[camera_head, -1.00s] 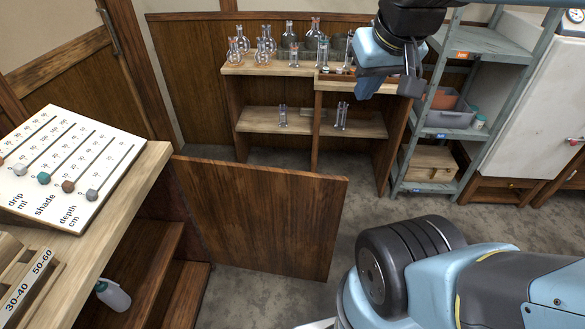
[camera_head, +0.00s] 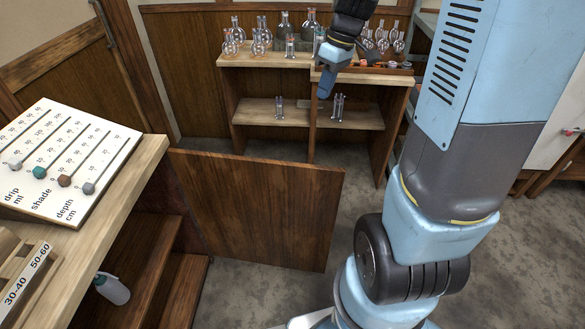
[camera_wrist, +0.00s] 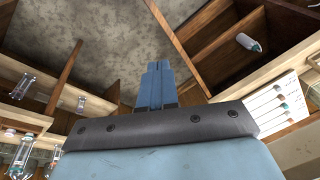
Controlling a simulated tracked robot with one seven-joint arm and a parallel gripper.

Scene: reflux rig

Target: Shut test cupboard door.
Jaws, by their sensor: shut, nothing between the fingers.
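The test cupboard door (camera_head: 260,212) is a brown wooden panel. In the head view it stands open, swung out over the floor from the cupboard (camera_head: 150,250) under the left counter. My gripper (camera_head: 325,88) is shut and empty. In the head view it appears above and behind the door's right part, in front of the glassware shelf, and looks apart from the door. The wrist view shows its shut blue fingers (camera_wrist: 157,82) from behind. The cupboard's open inside (camera_wrist: 215,35) shows at the upper right there.
A glassware shelf (camera_head: 250,62) with flasks and cylinders stands behind the door. A slider board (camera_head: 75,160) lies on the left counter (camera_head: 120,195). A bottle (camera_head: 112,289) sits inside the cupboard. Grey floor (camera_head: 300,290) is clear around the door.

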